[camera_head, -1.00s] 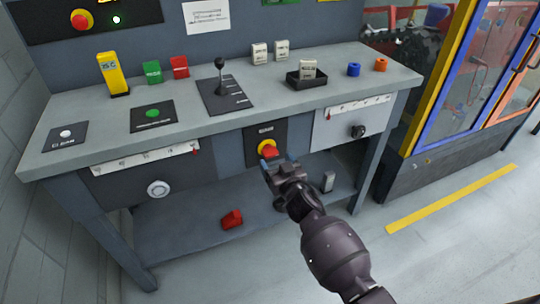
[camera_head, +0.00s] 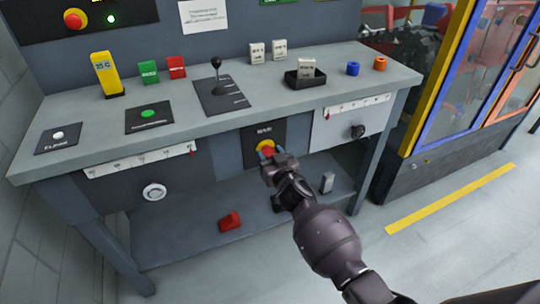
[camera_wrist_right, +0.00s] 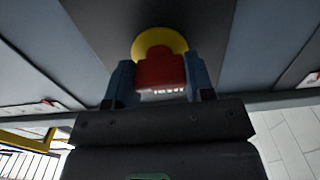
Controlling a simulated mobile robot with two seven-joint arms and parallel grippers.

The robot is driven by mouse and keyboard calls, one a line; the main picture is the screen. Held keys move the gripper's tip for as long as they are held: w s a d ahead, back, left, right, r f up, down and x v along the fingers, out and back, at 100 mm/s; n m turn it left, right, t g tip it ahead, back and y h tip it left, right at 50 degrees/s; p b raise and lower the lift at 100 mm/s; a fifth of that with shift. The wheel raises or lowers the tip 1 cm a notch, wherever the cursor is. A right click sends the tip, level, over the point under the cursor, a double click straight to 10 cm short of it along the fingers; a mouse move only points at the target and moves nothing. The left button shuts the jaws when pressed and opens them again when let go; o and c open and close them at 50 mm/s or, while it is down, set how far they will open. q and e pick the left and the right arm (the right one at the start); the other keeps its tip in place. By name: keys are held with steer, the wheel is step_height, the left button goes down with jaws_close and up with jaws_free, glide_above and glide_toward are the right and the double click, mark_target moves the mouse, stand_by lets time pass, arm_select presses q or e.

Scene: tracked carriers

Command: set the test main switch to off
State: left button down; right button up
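The main switch is a red knob on a yellow ring (camera_head: 262,146), set in a black plate on the bench's front. Its label is too blurred to read for certain. My right gripper (camera_head: 271,153) is at the switch, and its fingers hide part of the knob. In the right wrist view the red knob (camera_wrist_right: 160,70) fills the gap between the two blue-grey fingers of my right gripper (camera_wrist_right: 160,82), with the yellow ring (camera_wrist_right: 160,38) behind it. The fingers appear shut on the knob. My left gripper is not in view.
The workbench top (camera_head: 290,108) overhangs the switch. A round white dial (camera_head: 154,191) is to the left and a black knob (camera_head: 357,131) to the right. A red object (camera_head: 230,221) and a grey block (camera_head: 327,182) lie on the lower shelf (camera_head: 180,235).

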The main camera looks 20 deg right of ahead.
steer(key=shift+c, duration=0.9)
steer(key=shift+n, duration=0.3)
steer(key=n, duration=0.3)
steer(key=shift+n, duration=0.3)
steer(key=n, duration=0.4)
steer(key=shift+n, duration=0.3)
steer(key=n, duration=0.4)
steer(key=shift+f+n, duration=0.1)
steer(key=shift+n, duration=0.2)
steer(key=n, duration=0.4)
steer(key=shift+n, duration=0.3)
